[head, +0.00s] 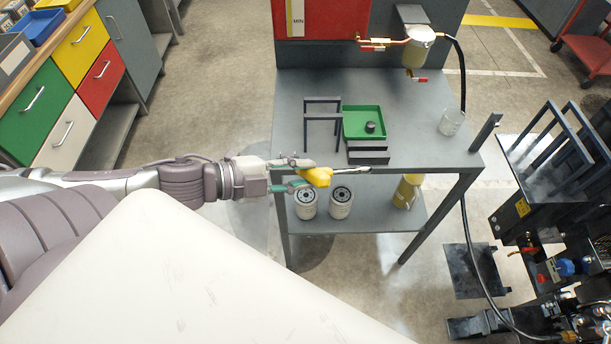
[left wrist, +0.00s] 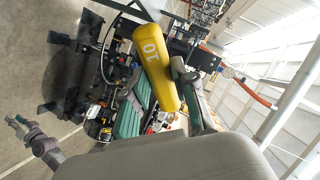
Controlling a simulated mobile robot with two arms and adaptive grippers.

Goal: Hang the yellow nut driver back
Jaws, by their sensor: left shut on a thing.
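The yellow nut driver (head: 316,177) is in my left gripper (head: 298,175), which is shut on its handle. Its metal shaft points right, at the near edge of the grey workbench in the head view. In the left wrist view the yellow handle (left wrist: 150,65) shows the number 10 between the fingers. A dark open frame (head: 322,117) stands on the bench beyond the gripper; I cannot tell if it is a tool rack. My right gripper (left wrist: 17,124) seems to show small at the lower left of the left wrist view; its fingers are unclear.
On the grey bench (head: 425,140) are a green tray (head: 362,110) with a dark round part, dark blocks (head: 368,152) and a clear beaker (head: 451,122). Two filters (head: 341,201) stand on the lower shelf. Coloured drawers (head: 81,50) are at left, dark machinery (head: 560,230) at right.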

